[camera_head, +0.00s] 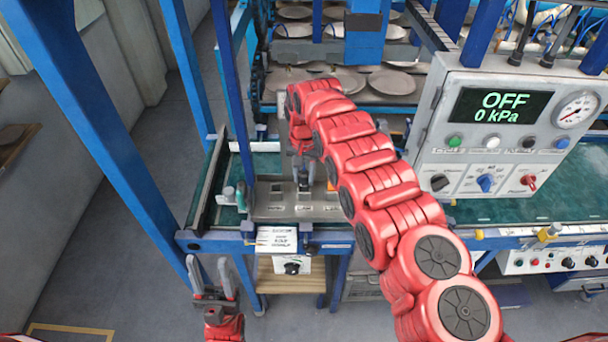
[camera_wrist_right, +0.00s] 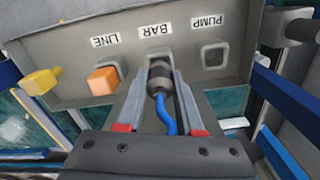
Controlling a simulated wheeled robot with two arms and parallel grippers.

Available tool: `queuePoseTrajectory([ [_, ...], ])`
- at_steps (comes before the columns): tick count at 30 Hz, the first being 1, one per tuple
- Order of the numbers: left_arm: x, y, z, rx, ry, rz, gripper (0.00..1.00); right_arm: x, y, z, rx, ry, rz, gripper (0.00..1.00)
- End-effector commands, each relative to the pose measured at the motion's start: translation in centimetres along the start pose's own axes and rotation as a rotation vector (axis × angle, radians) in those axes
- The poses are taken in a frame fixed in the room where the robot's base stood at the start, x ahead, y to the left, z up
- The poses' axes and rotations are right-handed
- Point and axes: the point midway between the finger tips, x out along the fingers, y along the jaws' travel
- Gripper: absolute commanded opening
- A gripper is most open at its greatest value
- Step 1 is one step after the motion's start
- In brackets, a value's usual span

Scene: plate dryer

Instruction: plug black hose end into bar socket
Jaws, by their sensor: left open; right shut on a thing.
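In the right wrist view my right gripper (camera_wrist_right: 160,90) is shut on the black hose end (camera_wrist_right: 158,76), with a blue hose (camera_wrist_right: 167,116) trailing from it. The hose end is at the BAR socket (camera_wrist_right: 159,62), in line with it and touching or overlapping its opening. How deep it sits cannot be told. The grey socket panel (camera_wrist_right: 80,52) carries upside-down LINE, BAR and PUMP labels. In the head view my right gripper (camera_head: 304,180) is over this panel (camera_head: 270,211), partly hidden by my arm. My left gripper (camera_head: 213,280) is open and empty at the lower left.
An orange plug (camera_wrist_right: 103,80) sits at the LINE socket, close beside my finger. The PUMP socket (camera_wrist_right: 213,56) is empty. A yellow fitting (camera_wrist_right: 40,81) is further left. A control box (camera_head: 505,130) reading OFF, 0 kPa stands right of my arm. Blue frame posts (camera_head: 108,140) rise at left.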

Motion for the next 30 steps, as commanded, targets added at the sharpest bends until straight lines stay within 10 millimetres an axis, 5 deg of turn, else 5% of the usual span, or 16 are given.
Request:
queuePoseTrajectory([
  [30,-1.0,0.1,0.2,0.000,0.000,0.000,0.50,1.1,0.0,0.0,0.000,0.000,0.000,0.00],
])
